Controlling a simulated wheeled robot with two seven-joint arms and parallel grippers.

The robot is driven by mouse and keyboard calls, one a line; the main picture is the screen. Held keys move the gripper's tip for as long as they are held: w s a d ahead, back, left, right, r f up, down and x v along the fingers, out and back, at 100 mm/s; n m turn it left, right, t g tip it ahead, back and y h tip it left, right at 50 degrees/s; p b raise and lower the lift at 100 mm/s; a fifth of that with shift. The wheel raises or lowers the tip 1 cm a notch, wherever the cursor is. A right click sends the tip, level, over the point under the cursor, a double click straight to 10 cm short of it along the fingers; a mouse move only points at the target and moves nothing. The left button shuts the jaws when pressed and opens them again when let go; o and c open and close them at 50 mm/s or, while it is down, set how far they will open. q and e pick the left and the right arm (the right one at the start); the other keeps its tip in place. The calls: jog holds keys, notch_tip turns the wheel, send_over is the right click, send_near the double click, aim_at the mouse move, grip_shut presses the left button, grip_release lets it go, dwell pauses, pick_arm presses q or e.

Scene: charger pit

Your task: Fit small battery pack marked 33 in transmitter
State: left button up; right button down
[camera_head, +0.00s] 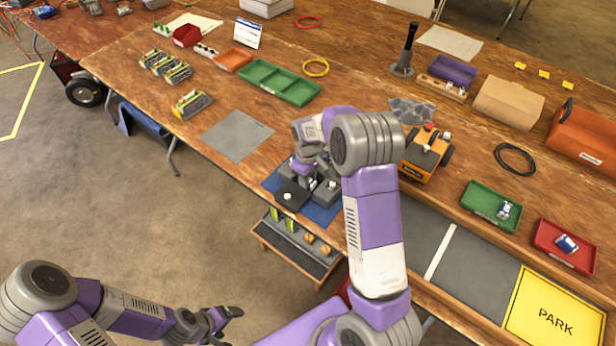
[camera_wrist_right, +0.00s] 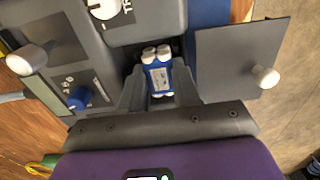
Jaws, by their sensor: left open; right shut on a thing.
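My right gripper (camera_wrist_right: 158,100) is shut on a small blue and white battery pack (camera_wrist_right: 158,76). Its label is too small to read. The pack is at the dark opening in the grey transmitter (camera_wrist_right: 150,30); I cannot tell how deep it sits. A flat grey cover (camera_wrist_right: 225,50) with a white knob is beside the opening, at the right of the wrist view. In the head view the transmitter (camera_head: 327,192) is on a blue mat (camera_head: 322,213), partly hidden by my right arm. My left gripper (camera_head: 226,318) is open and empty, low over the floor side.
A green tray (camera_head: 478,205) and a red tray (camera_head: 546,251) at the right each hold a blue and white pack. An orange vehicle (camera_head: 426,155) stands right of my right arm. A small shelf (camera_head: 290,246) adjoins the table's front edge. A grey mat (camera_head: 237,135) is bare.

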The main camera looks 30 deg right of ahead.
jog(key=shift+f, duration=0.3)
jog(key=c, duration=0.7)
grip_release()
jog(key=shift+c, duration=0.2)
jog(key=shift+r+p, duration=0.95)
jog(key=shift+r, duration=2.85)
